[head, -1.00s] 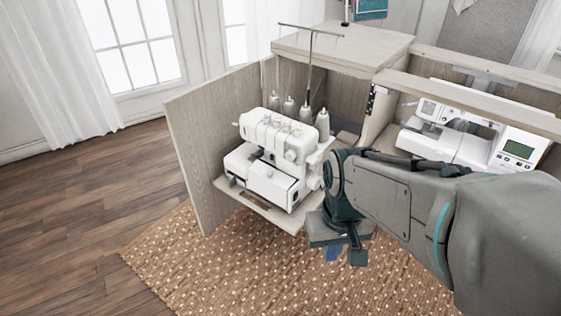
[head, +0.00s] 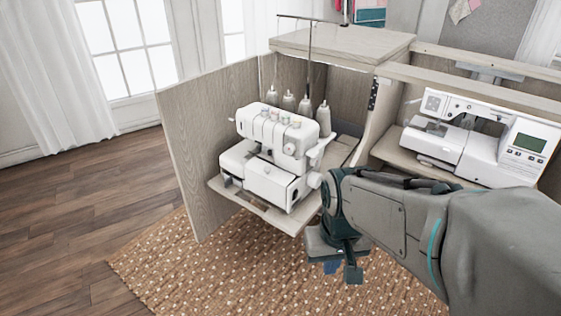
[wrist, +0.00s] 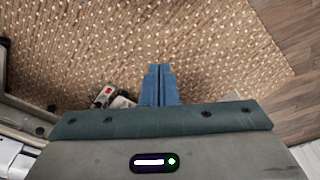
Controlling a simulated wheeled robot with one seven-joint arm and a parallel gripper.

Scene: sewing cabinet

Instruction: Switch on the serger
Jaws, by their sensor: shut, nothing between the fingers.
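The white serger (head: 275,150) stands upright on a pull-out shelf at the left of the cabinet, its rounded knob facing right. In the wrist view, my gripper's blue fingers (wrist: 158,75) are together and empty, pointing over the rug.
The shelf (head: 262,211) juts out beside the open cabinet door panel (head: 188,150). Thread cones (head: 306,104) stand behind the serger. A white sewing machine (head: 480,140) sits in the right bay. The dotted rug (head: 215,275) and wooden floor (head: 80,200) are clear in front.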

